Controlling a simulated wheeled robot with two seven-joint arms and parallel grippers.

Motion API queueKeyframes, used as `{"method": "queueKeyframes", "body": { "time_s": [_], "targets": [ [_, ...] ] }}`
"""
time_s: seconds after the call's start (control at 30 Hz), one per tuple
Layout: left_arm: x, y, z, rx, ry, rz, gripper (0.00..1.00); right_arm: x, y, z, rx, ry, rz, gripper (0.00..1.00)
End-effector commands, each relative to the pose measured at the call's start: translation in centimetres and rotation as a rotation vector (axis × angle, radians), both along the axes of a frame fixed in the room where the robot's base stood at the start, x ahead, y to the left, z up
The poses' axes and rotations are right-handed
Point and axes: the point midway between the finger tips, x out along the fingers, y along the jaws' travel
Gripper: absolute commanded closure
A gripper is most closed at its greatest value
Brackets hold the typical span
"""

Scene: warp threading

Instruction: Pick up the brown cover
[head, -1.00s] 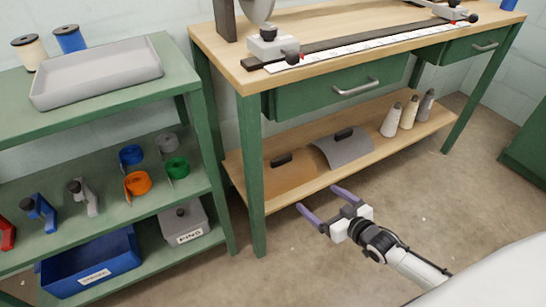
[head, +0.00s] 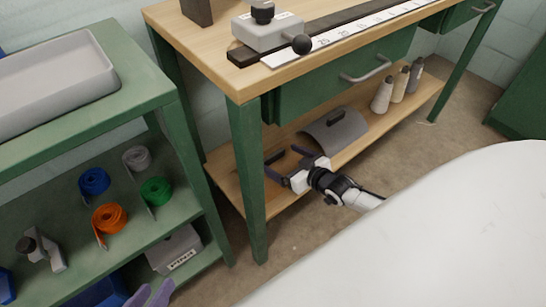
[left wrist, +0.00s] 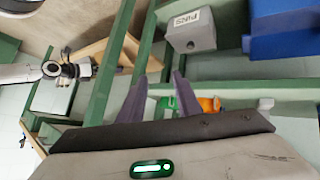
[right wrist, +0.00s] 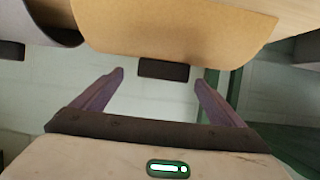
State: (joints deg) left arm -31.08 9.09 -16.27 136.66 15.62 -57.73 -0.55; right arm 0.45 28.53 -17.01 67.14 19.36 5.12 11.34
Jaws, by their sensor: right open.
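The brown cover (right wrist: 165,28) is a curved tan sheet with a dark handle (right wrist: 163,69), clear in the right wrist view. It lies on the bench's lower shelf. In the head view my right gripper (head: 285,165) largely blocks it and its edges blend with the wood. My right gripper, also in the right wrist view (right wrist: 159,75), is open and empty. The handle appears between its fingertips with gaps on both sides; contact is not visible. My left gripper (left wrist: 160,76) is open and empty, by the green rack; its fingertips show at the head view's bottom edge (head: 150,293).
A grey cover (head: 334,133) with a dark handle lies beside the brown one. Several thread cones (head: 398,85) stand farther along the shelf. A green leg (head: 248,165) and drawer (head: 340,75) border the space around my right gripper. The green rack (head: 185,190) stands left.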

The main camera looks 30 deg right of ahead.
Motion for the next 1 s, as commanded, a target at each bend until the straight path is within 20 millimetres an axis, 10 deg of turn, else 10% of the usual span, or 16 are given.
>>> {"method": "queueKeyframes", "body": {
  "time_s": [0.57, 0.87, 1.0],
  "targets": [
    [0.3, -1.6, 2.6, -0.123, -0.087, -0.004, 0.69, 4.0, 0.9, -2.0, 0.000, -0.001, 0.000, 0.08],
    [0.3, -1.6, 2.5, -0.122, -0.086, -0.004, 0.69, 4.0, 0.9, -2.0, 0.000, -0.001, 0.001, 0.56],
    [0.3, -1.6, 2.5, -0.121, -0.085, -0.004, 0.69, 4.0, 0.9, -2.0, 0.001, -0.003, 0.001, 0.56]
  ]
}}
